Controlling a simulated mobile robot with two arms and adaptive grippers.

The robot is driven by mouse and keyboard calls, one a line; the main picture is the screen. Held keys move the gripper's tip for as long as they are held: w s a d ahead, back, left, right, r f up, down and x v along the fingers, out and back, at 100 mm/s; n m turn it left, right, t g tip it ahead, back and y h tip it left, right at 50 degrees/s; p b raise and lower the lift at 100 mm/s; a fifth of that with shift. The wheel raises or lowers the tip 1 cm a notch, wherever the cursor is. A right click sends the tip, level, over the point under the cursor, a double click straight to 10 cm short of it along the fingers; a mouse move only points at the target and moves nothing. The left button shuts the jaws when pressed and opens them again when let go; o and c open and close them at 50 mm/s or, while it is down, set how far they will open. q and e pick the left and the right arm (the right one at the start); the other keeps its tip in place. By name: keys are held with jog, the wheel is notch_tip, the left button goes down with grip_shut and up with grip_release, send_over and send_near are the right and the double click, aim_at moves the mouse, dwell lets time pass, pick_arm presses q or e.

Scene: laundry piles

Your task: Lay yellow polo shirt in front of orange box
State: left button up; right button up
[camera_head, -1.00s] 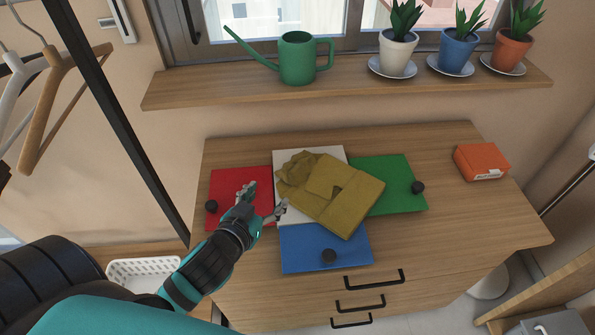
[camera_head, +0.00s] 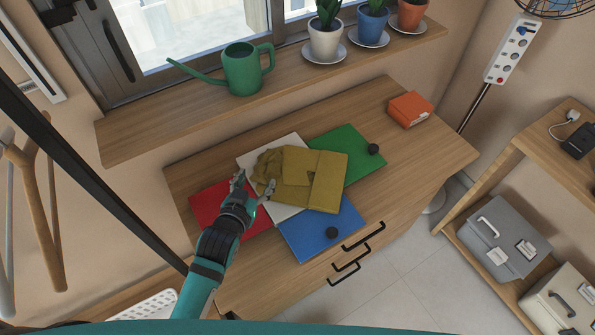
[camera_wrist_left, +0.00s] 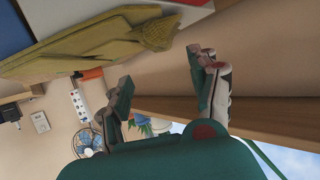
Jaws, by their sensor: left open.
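The yellow polo shirt (camera_head: 318,180) lies folded on the dresser top, over parts of the white, green and blue boards; its left end is crumpled. It also shows in the left wrist view (camera_wrist_left: 95,45). The orange box (camera_head: 410,109) stands at the dresser's far right corner. My left gripper (camera_head: 254,186) is open and empty at the shirt's left end, over the red and white boards. In the left wrist view its two fingers (camera_wrist_left: 162,88) are apart with nothing between them. My right gripper is not in view.
Red (camera_head: 213,205), white (camera_head: 288,140), green (camera_head: 345,146) and blue (camera_head: 310,238) boards lie on the dresser (camera_head: 440,150). Black knobs sit on the green and blue ones. The dresser top before the orange box is clear. A sill with a watering can (camera_head: 243,72) and plants runs behind.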

aim_at(268, 161)
pick_arm(q)
jog(key=x, duration=0.4)
jog(key=shift+w+a, duration=0.1)
jog(key=shift+a, duration=0.05)
jog(key=x, duration=0.2)
jog(key=p+x, duration=0.1)
jog(key=x, duration=0.1)
jog(key=shift+w+f, duration=0.25)
jog(key=shift+f, duration=0.15)
jog(key=shift+w+f, duration=0.1)
jog(key=shift+w, duration=0.15)
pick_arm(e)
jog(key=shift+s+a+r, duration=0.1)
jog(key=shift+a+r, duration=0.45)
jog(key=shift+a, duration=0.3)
pick_arm(q)
jog(key=shift+s, duration=0.1)
jog(key=shift+c, duration=0.4)
jog(key=c, duration=1.1)
grip_shut()
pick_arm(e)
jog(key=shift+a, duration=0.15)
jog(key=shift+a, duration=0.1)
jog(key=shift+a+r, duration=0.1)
